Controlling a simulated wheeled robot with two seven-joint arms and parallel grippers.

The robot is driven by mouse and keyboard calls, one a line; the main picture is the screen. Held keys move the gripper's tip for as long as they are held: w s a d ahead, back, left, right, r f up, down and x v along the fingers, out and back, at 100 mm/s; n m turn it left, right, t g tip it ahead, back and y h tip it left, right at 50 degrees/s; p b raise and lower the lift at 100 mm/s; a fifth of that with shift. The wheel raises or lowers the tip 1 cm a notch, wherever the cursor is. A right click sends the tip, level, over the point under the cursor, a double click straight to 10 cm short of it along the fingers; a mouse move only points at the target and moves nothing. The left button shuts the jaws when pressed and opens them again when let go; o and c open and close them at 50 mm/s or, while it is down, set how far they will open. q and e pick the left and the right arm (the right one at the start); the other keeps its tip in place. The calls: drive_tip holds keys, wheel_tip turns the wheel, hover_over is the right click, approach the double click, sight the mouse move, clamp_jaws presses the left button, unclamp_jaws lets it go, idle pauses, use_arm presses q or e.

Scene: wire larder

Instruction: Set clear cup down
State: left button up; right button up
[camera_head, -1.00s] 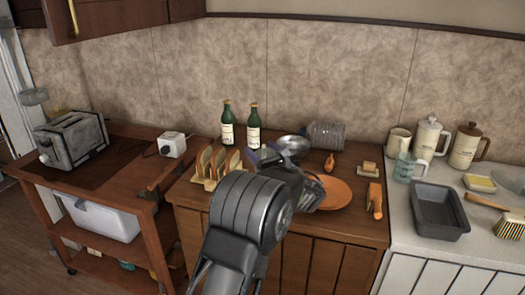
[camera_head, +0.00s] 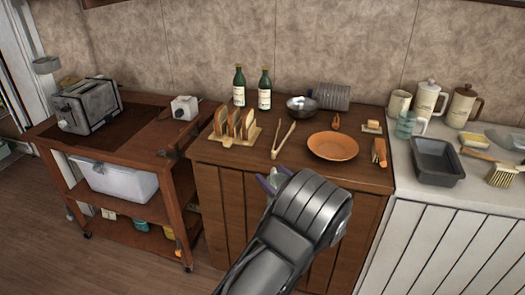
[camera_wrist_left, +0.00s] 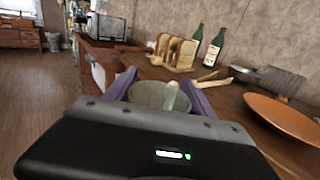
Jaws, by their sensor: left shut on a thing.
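My left gripper (camera_head: 273,180) is in front of the wooden cabinet's front edge in the head view, its purple fingertips pointing up and left. In the left wrist view its two fingers (camera_wrist_left: 160,92) are shut on a clear cup (camera_wrist_left: 150,96), a greenish see-through round vessel with a handle-like part. The cup is mostly hidden behind the wrist in the head view. It appears to be held off the wooden counter (camera_head: 225,158), in the air beside its front edge. My right gripper is not in view.
On the wooden counter are a toast rack (camera_head: 235,126), tongs (camera_head: 284,139), an orange plate (camera_head: 333,146), a metal bowl (camera_head: 301,107) and two green bottles (camera_head: 239,88). A cart (camera_head: 130,143) with a toaster (camera_head: 86,105) stands left. Another clear mug (camera_head: 406,124) stands on the white counter at right.

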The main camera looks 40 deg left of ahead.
use_arm(q)
drive_tip(key=shift+m+t+h, duration=0.3)
drive_tip(key=shift+m+t, duration=0.3)
drive_tip(key=shift+t, duration=0.1)
drive_tip(key=s+d+f, duration=0.2)
drive_tip(key=d, duration=0.2)
drive_tip(key=s+d+f, duration=0.2)
drive_tip(key=d, duration=0.1)
drive_tip(key=s+d+f, duration=0.2)
drive_tip(key=d, duration=0.2)
drive_tip(key=shift+s+d, duration=0.25)
drive_tip(key=shift+d, duration=0.05)
drive_tip(key=s+d+m+t+h, duration=0.1)
drive_tip(key=s+d+t, duration=0.1)
drive_tip(key=s+d, duration=0.3)
drive_tip(key=d, duration=0.3)
drive_tip(key=shift+d+m+t+h, duration=0.3)
drive_tip(key=shift+d+m, duration=0.1)
drive_tip(key=shift+s+d+r, duration=0.1)
drive_tip(key=shift+s+d, duration=0.1)
drive_tip(key=shift+d, duration=0.1)
